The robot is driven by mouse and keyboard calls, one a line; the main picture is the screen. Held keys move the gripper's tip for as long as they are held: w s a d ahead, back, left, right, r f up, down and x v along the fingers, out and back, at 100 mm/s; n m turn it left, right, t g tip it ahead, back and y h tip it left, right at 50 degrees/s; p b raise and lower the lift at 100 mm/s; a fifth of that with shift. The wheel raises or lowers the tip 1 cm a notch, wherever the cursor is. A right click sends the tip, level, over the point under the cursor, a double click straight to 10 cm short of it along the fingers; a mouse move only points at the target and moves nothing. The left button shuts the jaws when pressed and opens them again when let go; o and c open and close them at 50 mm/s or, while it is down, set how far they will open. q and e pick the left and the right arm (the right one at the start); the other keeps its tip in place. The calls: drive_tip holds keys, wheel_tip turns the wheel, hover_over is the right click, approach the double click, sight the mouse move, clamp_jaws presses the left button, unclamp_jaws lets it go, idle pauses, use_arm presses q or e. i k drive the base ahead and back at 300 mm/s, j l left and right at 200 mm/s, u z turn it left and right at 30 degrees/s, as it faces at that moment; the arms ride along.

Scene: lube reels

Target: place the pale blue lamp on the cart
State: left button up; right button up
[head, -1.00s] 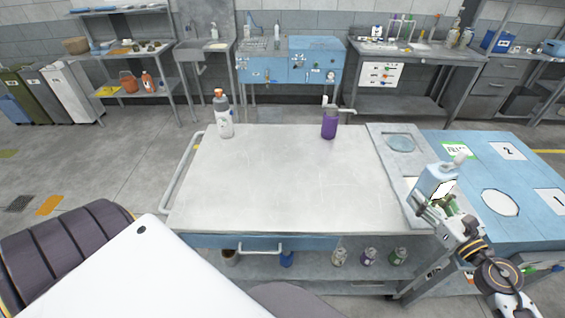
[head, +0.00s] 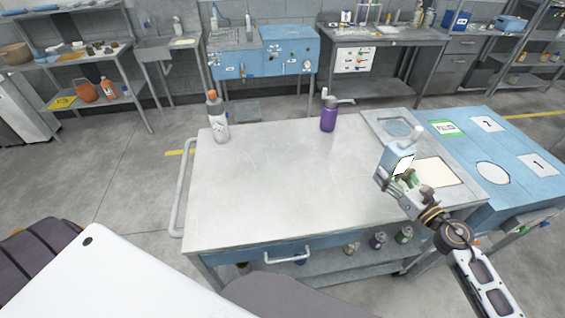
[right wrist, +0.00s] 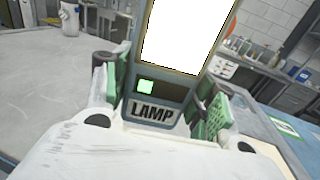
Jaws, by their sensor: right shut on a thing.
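The pale blue lamp (head: 392,160) is upright in my right gripper (head: 402,180), at the right part of the cart. In the right wrist view the lamp (right wrist: 150,88) shows a bright white panel and a LAMP label, with green finger pads on both sides of it. My right gripper is shut on the lamp. The cart (head: 270,190) has a pale grey top with a blue drawer front below. Whether the lamp's base touches anything is hidden by the gripper. My left gripper is not in view.
A white bottle with an orange cap (head: 217,118) stands at the cart's back left. A purple pump bottle (head: 328,114) stands at its back right. A blue table (head: 478,145) with numbered plates adjoins the right side. The cart's middle is clear.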

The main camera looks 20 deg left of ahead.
sight(315, 187)
drive_tip(key=k+j, duration=0.1)
drive_tip(key=j, duration=1.15)
drive_tip(key=k, duration=0.05)
